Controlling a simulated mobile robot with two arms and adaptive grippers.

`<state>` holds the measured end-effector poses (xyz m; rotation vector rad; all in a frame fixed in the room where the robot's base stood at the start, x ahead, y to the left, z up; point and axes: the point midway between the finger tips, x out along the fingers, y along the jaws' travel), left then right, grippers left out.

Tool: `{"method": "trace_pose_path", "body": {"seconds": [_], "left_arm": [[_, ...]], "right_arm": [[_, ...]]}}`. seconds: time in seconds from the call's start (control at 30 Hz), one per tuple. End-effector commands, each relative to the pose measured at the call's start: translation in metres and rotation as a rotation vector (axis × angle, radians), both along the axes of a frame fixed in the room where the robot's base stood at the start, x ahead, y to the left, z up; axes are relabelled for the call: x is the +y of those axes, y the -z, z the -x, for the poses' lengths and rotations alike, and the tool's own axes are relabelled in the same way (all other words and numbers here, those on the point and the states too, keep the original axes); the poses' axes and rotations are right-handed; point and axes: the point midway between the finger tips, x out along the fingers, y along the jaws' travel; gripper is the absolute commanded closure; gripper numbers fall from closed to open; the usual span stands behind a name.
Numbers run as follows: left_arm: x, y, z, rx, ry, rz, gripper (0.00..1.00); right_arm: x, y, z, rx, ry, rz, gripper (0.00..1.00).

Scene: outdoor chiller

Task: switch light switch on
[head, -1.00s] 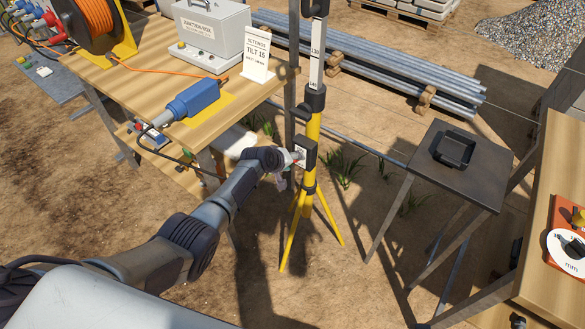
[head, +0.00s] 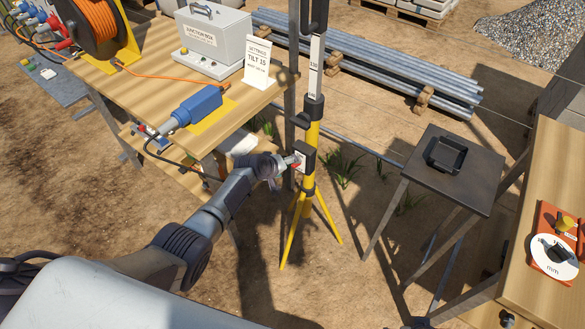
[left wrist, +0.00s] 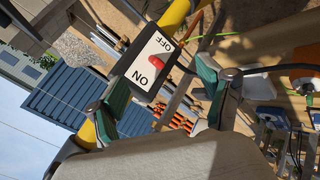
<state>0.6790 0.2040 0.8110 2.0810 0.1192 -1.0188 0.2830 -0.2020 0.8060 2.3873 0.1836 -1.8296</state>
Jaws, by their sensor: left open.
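The light switch (head: 306,158) is a dark box with a white plate, fixed to the yellow tripod post (head: 312,135). In the left wrist view the switch plate (left wrist: 146,76) reads OFF at its upper end and ON at its lower end, with a red lever (left wrist: 157,64) near the middle. I cannot tell which way the lever is tipped. My left gripper (head: 287,164) is at the switch's left side. In the left wrist view the open gripper (left wrist: 160,94) has a green-padded finger on either side of the plate's lower end, with nothing held. Contact is unclear.
A wooden workbench (head: 135,80) with a junction box (head: 213,40), blue connector (head: 197,104) and cable reel (head: 98,25) stands left. A dark side table (head: 470,183) with a black tray (head: 447,154) stands right. Tripod legs (head: 295,235) spread below. Bare ground lies between.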

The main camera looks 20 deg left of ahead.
Motion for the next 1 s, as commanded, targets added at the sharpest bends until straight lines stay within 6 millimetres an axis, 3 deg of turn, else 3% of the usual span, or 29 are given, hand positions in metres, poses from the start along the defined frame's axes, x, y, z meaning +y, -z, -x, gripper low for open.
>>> {"method": "trace_pose_path", "body": {"seconds": [0.1, 0.27, 0.77, 1.0], "left_arm": [[0.003, -0.014, 0.009, 0.002, 0.0, 0.0, 0.21], [0.006, -0.019, 0.017, 0.001, 0.0, 0.0, 0.21], [0.007, -0.02, 0.02, -0.001, 0.0, 0.001, 0.21], [0.013, -0.036, 0.036, -0.002, 0.001, 0.0, 0.21]], "right_arm": [[0.0, -0.021, 0.0, 0.0, 0.0, 0.0, 0.28], [0.0, -0.033, 0.0, 0.0, 0.0, 0.0, 0.28], [0.0, -0.032, 0.0, 0.0, 0.0, 0.0, 0.28], [0.0, -0.032, 0.0, 0.0, 0.0, 0.0, 0.28]]}}
